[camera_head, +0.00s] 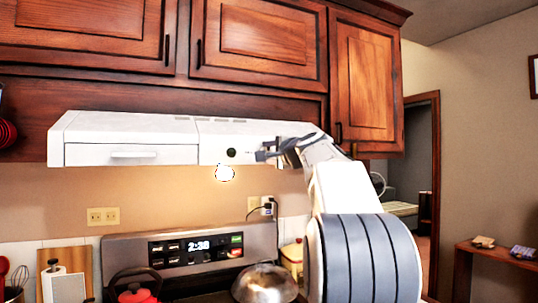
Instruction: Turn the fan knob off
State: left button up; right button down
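A small dark round knob (231,153) sits on the front face of the white range hood (215,130), right of a drawer-like panel with a handle. My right gripper (264,151) is in front of the hood, just right of the knob, with a small gap between them in the picture. Its dark fingers point left toward the knob. They are small and seen from the side, so I cannot tell how far apart they are. Nothing is seen held. The knob's setting is too small to read. My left gripper is out of view.
Wooden cabinets (260,45) hang above the hood. Below are a lit lamp (225,173), a stove panel (195,248), a red kettle (135,295) and a metal pan lid (265,284). A doorway and a wooden shelf (500,255) are at right.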

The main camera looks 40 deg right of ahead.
jog(key=shift+f, duration=0.1)
jog(key=shift+c, duration=2.2)
grip_release()
jog(key=shift+s, duration=0.1)
jog(key=b+v, duration=0.4)
jog(key=v, duration=0.6)
jog(key=shift+s, duration=0.15)
